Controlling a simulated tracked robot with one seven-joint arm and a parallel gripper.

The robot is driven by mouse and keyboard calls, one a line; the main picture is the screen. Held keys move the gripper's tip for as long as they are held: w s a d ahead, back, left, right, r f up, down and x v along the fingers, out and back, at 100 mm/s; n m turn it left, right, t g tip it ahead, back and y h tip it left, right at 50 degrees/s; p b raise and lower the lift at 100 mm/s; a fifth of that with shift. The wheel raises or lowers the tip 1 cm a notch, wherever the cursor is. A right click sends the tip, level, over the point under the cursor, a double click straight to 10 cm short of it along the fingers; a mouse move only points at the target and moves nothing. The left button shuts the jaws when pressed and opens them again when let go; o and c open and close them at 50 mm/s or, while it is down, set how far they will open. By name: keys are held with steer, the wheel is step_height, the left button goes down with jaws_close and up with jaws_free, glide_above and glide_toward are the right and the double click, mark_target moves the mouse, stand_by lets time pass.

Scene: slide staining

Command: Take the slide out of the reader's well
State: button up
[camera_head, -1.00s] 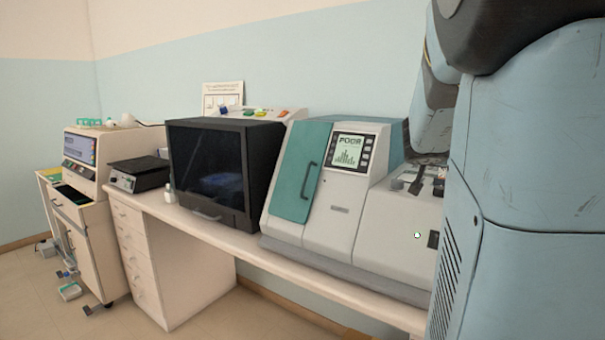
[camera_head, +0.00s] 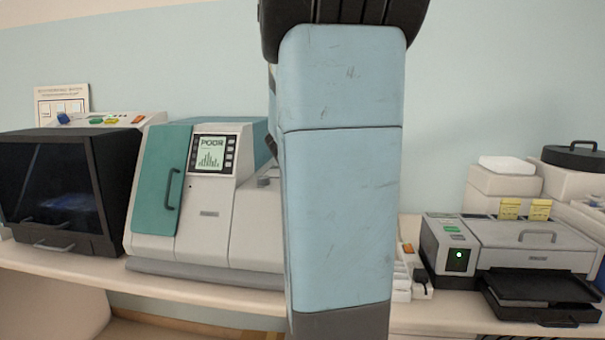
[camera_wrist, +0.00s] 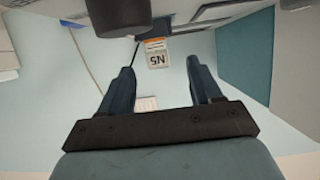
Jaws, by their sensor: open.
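The reader (camera_head: 208,210) is a pale grey machine with a teal door and a small screen showing "POOR" and a bar graph. It stands on the bench left of centre in the head view. My arm covers its right end, and I cannot make out its well or the slide. My gripper (camera_wrist: 160,66) shows in the wrist view with its two dark fingers wide apart and nothing between them. The gripper is hidden in the head view.
A black glass-fronted box (camera_head: 65,190) stands left of the reader. A grey device with a green light (camera_head: 459,258) and a black front tray (camera_head: 540,290) stands at right. A framed card (camera_head: 62,104) leans at the back left. The wall behind is bare.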

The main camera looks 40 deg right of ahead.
steer(key=shift+x, duration=2.3)
steer(key=shift+s+d, duration=0.15)
steer(key=c, duration=1.1)
steer(key=shift+c, duration=0.2)
steer(key=shift+r, duration=0.1)
step_height(320, 180, up, 10)
